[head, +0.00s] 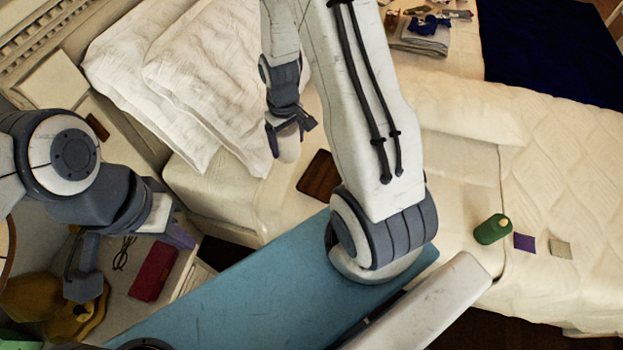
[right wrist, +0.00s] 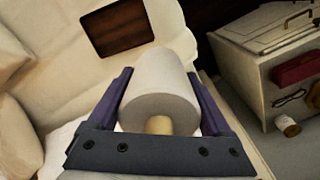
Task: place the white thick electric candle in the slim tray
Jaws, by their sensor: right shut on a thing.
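The white thick electric candle (head: 289,148) is held between the fingers of my right gripper (head: 289,128), above the bed near the pillows. The right wrist view shows the candle (right wrist: 160,85) filling the gap between the two purple fingers, with its tan tip toward the camera. The slim tray (head: 319,176) is a dark brown rectangle lying on the bed, a little below and right of the candle in the head view. It looks empty in the right wrist view (right wrist: 117,28). My left gripper (head: 134,264) is open and empty over the nightstand.
The nightstand holds a red case (head: 153,271) and glasses (head: 123,253). White pillows (head: 195,70) lie behind the candle. A green cylinder (head: 492,229), a purple square (head: 524,242) and a beige square (head: 560,248) lie at the bed's right. The bed around the tray is clear.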

